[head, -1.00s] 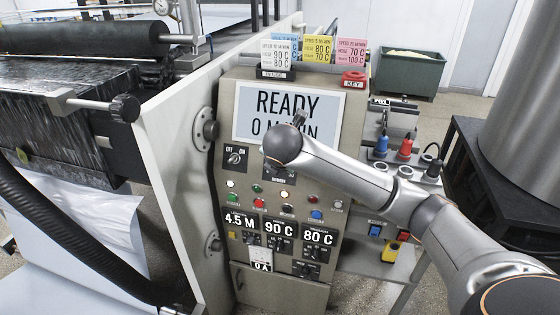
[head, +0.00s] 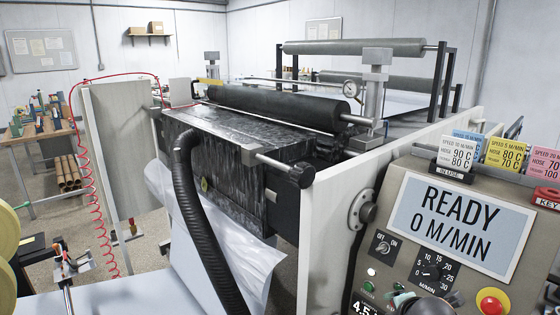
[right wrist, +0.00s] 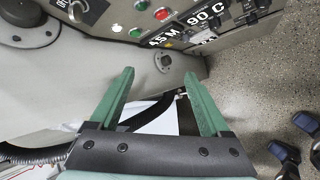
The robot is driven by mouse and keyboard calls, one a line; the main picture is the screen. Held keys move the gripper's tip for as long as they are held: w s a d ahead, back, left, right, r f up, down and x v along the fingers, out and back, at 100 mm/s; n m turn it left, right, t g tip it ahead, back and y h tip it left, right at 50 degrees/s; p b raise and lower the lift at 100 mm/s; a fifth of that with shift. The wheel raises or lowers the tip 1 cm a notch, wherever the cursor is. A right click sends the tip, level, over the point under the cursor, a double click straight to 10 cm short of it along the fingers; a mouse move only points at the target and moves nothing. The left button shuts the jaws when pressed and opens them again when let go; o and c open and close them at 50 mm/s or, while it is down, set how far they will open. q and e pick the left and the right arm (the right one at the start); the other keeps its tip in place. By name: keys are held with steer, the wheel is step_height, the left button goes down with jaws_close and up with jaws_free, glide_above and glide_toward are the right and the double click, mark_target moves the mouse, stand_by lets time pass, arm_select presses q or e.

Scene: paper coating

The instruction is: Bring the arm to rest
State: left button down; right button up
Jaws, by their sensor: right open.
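My right gripper (right wrist: 159,75) shows in the right wrist view with its two green fingers spread apart and nothing between them. It is beside the grey control panel (right wrist: 112,12), whose buttons and 4.5 M and 90 C displays show at the top. In the head view only a small part of my right arm shows at the bottom, in front of the control panel (head: 385,278). The panel's screen (head: 450,225) reads READY, 0 M/MIN. My left gripper is in neither view.
The coating machine with its black roller (head: 285,108) fills the middle of the head view. A black hose (head: 197,225) hangs at its front. A white side plate (head: 335,215) stands left of the panel. Speed cards (head: 462,152) stand on top of the panel. A table (head: 35,137) is far left.

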steer(key=s+a+f+m+y, duration=0.2)
steer(key=s+a+f+m, duration=0.3)
steer(key=s+f, duration=0.4)
steer(key=s+a+f+m+y, duration=0.2)
steer(key=s+a+f+m, duration=0.3)
steer(key=s+f+m, duration=0.3)
steer(key=shift+s+a+f, duration=0.25)
steer(key=shift+s+f, duration=0.2)
steer(key=shift+f, duration=0.15)
steer(key=s+m, duration=0.1)
steer(key=s, duration=0.1)
steer(key=s+f+m, duration=0.1)
steer(key=s+m, duration=0.1)
steer(key=s, duration=0.1)
steer(key=s+f+m+t, duration=0.1)
steer(key=s+m, duration=0.1)
steer(key=shift+s+d+f, duration=0.2)
steer(key=shift+s+d, duration=0.1)
steer(key=shift+d, duration=0.1)
